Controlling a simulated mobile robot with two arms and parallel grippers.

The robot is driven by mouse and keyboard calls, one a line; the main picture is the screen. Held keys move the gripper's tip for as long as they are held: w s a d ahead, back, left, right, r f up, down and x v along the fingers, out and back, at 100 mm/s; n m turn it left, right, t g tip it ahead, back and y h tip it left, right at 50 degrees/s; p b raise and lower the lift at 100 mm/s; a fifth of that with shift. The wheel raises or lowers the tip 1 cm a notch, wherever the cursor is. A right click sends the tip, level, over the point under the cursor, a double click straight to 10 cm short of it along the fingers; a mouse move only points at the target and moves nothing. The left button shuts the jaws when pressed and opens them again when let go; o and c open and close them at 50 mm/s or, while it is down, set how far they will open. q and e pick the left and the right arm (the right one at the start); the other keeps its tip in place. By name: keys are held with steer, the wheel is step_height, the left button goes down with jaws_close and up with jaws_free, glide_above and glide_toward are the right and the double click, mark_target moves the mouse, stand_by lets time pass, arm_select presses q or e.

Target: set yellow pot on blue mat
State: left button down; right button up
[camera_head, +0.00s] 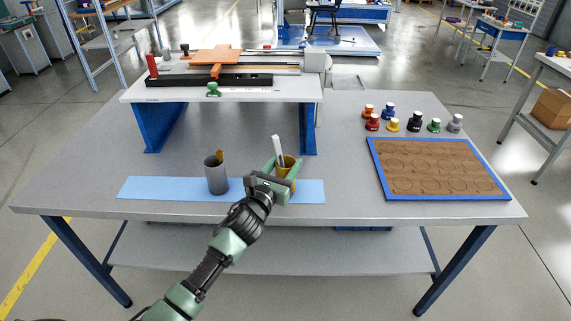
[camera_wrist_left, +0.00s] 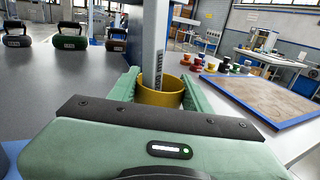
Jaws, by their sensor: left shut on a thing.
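The yellow pot (camera_head: 286,168) is at the right part of the light blue mat (camera_head: 305,192), with a white stick-like item standing up in it. My left gripper (camera_head: 284,175) is shut on the yellow pot, one finger on each side. In the left wrist view the pot (camera_wrist_left: 160,93) sits between the green fingers (camera_wrist_left: 158,92). The pot's base is hidden behind the gripper, so I cannot tell if it touches the mat. My right gripper is not in view.
A grey cup (camera_head: 216,177) with a brown item stands on the mat to the left. A white raised stand (camera_head: 225,95) is behind. A blue-edged brown board (camera_head: 435,169) and several small coloured jars (camera_head: 414,122) are at the right.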

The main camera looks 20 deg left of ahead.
arm_select(q)
steer(key=c, duration=0.7)
jaws_free()
steer(key=shift+f, duration=0.1)
steer(key=shift+o, duration=0.2)
steer(key=shift+r, duration=0.25)
steer(key=s+a+b, duration=0.1)
steer(key=s, duration=1.1)
steer(key=shift+a, duration=0.15)
steer(key=shift+f, duration=0.1)
